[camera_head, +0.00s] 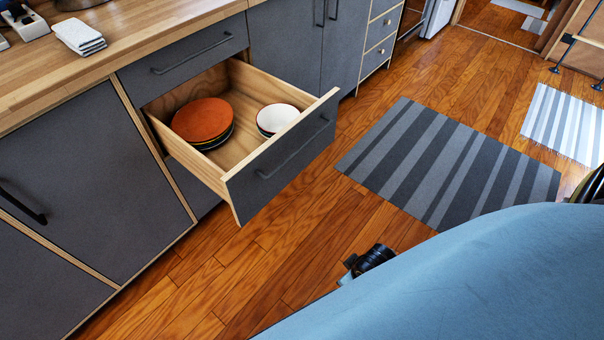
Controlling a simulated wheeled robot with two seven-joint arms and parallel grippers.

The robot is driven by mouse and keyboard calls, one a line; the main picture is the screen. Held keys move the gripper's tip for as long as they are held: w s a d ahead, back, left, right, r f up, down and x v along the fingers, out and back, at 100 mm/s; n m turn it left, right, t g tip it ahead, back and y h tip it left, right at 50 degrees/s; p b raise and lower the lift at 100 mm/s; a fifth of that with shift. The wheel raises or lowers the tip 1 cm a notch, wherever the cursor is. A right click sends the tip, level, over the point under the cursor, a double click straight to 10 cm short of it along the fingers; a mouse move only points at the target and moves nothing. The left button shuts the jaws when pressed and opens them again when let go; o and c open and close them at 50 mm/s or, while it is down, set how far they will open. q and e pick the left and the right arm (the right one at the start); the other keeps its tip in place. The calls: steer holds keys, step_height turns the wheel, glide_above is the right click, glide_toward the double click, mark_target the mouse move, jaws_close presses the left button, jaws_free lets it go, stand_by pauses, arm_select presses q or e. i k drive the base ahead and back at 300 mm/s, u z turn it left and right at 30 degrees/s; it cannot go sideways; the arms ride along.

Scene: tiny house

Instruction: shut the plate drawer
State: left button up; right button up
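The plate drawer (282,160) is pulled well out from the counter, below a closed drawer front. It has a grey front with a dark bar handle and pale wooden sides. Inside, a stack of plates with an orange-brown top plate (202,119) sits at the left. Nothing is seen touching the drawer.
A striped grey rug (448,165) lies on the wooden floor right of the drawer. A large blue surface (480,280) fills the lower right, with a small dark object (370,258) at its edge. The floor before the drawer is clear. A folded cloth (79,36) lies on the counter.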

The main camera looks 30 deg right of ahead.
mark_target(247, 170)
steer(key=z, duration=0.95)
steer(key=i, duration=0.7)
steer(key=z, duration=0.35)
steer(key=k, duration=1.1)
steer(key=u, duration=0.45)
steer(key=i, duration=0.7)
steer(key=u, duration=0.25)
